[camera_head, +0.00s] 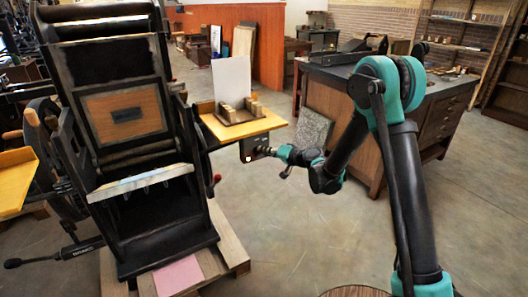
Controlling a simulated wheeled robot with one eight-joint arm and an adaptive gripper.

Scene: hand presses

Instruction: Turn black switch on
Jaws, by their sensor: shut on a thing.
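A small dark switch box (253,147) hangs just below the yellow wooden shelf on the right side of the press. It has a small white spot low on its front. My gripper (272,152) reaches it from the right and is shut at the box's right side, on the black switch. The switch itself is too small and too covered by the gripper to make out its position. My arm comes in from the lower right and bends down to the box.
The large black hand press (120,60) stands on a wooden pallet (228,245) at the left. The yellow shelf (268,125) carries blocks and a white sheet (232,78). A dark-topped cabinet (440,100) stands behind my arm. The concrete floor between is clear.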

